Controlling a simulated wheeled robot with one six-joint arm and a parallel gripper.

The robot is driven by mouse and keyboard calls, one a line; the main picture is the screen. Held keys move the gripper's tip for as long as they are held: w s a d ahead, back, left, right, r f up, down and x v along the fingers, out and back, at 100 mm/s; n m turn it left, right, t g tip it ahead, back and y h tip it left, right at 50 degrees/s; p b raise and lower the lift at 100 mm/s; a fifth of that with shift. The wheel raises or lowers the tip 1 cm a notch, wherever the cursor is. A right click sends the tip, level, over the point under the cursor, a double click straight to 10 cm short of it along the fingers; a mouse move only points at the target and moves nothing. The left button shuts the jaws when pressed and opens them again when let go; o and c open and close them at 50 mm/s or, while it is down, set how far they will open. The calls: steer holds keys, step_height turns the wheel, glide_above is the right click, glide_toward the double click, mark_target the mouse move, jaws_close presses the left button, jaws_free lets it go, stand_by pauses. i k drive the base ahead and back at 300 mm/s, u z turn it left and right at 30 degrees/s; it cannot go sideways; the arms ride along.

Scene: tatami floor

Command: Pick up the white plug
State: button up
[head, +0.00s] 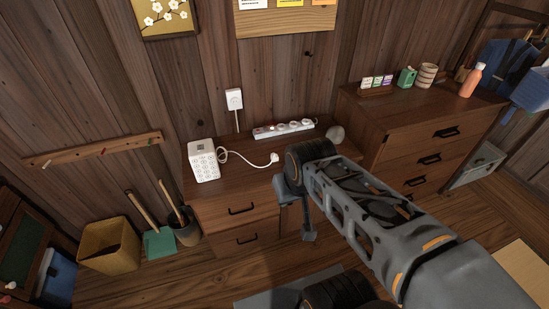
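The white plug (274,157) lies on top of the low wooden cabinet (235,190), at the end of a white cord. The cord (240,160) runs from a white patterned box (204,160) on the same cabinet. My arm reaches in from the lower right, with its elbow close to the right of the plug. My gripper (308,236) hangs low in front of the cabinet, below and to the right of the plug and apart from it. Its fingers are small and dark, and their opening is unclear.
A wall outlet (234,99) is above. A taller drawer chest (420,125) stands at right. Bins and a dustpan (159,244) stand on the floor at left.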

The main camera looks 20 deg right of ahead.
mark_target(276, 158)
steer(key=u, duration=0.1)
steer(key=k, duration=0.45)
steer(key=z, duration=0.75)
steer(key=i, duration=0.8)
steer(key=u, duration=0.5)
steer(key=i, duration=0.55)
steer(key=u, duration=0.55)
